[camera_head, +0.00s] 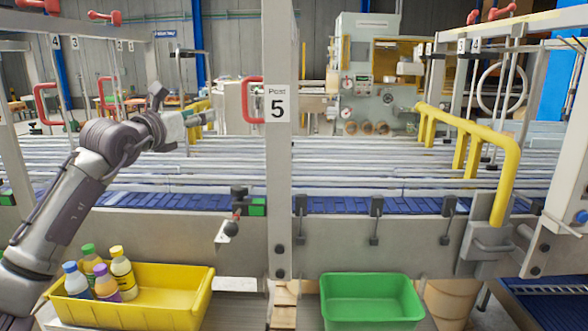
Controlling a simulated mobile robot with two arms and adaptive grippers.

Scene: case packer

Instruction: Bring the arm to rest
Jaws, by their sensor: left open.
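My left arm reaches in from the left, raised above the yellow bin. Its gripper (204,117) is small in view, in the air before the conveyor rails and left of the Post 5 column. It is open and nothing shows in it. My right gripper is not in view.
A yellow bin (165,312) with several bottles (121,268) stands below my left arm. An empty green bin (372,312) stands to the right. The Post 5 column (279,190) rises mid-view. A yellow rail (508,180) stands right of the blue conveyor (345,205).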

